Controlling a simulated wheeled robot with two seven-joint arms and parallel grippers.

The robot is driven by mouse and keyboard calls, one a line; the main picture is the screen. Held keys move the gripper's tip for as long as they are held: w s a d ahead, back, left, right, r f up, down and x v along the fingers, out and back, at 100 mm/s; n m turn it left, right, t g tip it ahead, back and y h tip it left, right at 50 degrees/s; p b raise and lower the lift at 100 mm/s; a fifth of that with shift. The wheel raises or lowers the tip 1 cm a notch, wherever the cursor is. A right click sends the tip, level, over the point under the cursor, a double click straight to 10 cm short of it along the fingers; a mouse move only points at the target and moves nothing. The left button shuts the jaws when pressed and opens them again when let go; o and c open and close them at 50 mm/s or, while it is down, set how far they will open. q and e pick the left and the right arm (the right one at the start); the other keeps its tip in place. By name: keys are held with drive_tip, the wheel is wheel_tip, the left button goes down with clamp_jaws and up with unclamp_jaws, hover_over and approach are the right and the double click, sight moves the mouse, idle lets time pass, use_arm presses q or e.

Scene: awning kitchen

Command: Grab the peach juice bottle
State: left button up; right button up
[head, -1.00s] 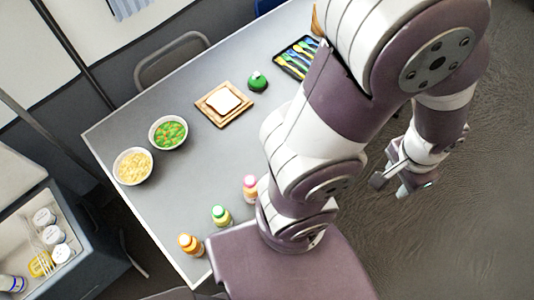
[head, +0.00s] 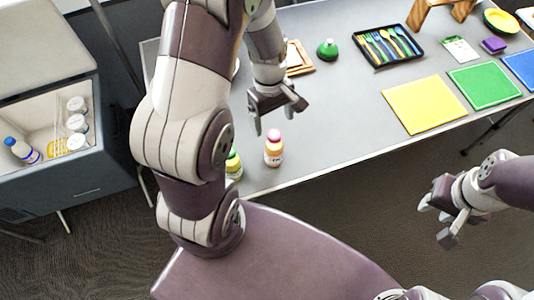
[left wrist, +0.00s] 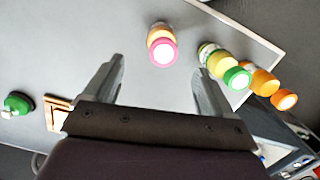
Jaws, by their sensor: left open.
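A small bottle with a pink cap and a peach-coloured body (head: 273,152) stands upright near the table's front edge; its label is too small to read. In the left wrist view this bottle (left wrist: 161,45) lies ahead, between the lines of the two fingers. My left gripper (head: 279,118) is open and empty, above and just behind the bottle, not touching it. Its fingers (left wrist: 157,72) show spread apart in the wrist view. My right gripper (head: 436,223) is open and empty, away to the right, off the table.
A green-capped bottle (head: 233,164) stands left of it, partly behind my arm; an orange bottle (left wrist: 264,82) shows beyond in the wrist view. A green object (head: 327,49), cutlery tray (head: 413,57) and yellow mat (head: 424,104) lie on the table. An open cooler (head: 40,135) stands left.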

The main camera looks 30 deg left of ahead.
sight(275, 142)
use_arm(q)
drive_tip(key=f, duration=0.3)
drive_tip(key=d+f, duration=0.1)
drive_tip(key=f, duration=0.1)
drive_tip(key=s+f+b, duration=0.1)
drive_tip(key=f, duration=0.2)
drive_tip(key=shift+d+f, duration=0.15)
drive_tip(key=shift+f, duration=0.2)
drive_tip(key=c, duration=1.4)
